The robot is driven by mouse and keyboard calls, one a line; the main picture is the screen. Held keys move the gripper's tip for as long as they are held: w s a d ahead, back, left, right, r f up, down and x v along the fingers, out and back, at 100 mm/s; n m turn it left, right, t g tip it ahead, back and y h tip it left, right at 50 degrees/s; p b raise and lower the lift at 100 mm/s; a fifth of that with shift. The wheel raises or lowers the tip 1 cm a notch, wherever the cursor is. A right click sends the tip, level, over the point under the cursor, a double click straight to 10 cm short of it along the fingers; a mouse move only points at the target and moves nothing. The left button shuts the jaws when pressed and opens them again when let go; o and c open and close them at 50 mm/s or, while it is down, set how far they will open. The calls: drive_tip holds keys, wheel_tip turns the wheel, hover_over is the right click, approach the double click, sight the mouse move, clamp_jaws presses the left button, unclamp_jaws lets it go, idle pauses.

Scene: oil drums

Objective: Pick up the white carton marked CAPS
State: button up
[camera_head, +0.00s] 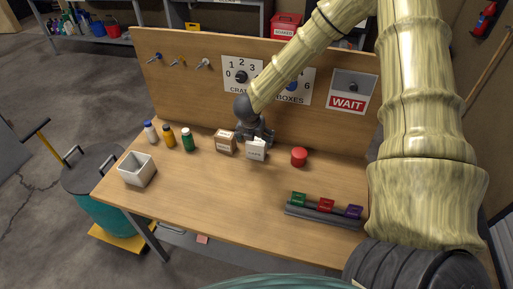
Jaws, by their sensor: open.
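The white carton (256,151) stands on the wooden workbench, near the middle towards the back. The lettering on its front is too small to read surely. My gripper (254,137) reaches down from above at the carton's back edge, dark grey, with its jaws open. Its fingertips are partly hidden behind the carton, and I cannot tell whether they touch it. A brown carton (226,142) with a white label stands just left of the white one.
A red round object (299,157) stands right of the white carton. Several bottles (188,141) and an open grey bin (137,170) are at the left. A rack (325,216) with coloured blocks is front right. A backboard (180,90) rises behind; the bench's front middle is clear.

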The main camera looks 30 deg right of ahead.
sight(256, 141)
drive_tip(key=shift+p+x, duration=1.05)
drive_tip(key=shift+x, duration=1.35)
drive_tip(key=shift+w, duration=0.1)
drive_tip(key=c, duration=1.2)
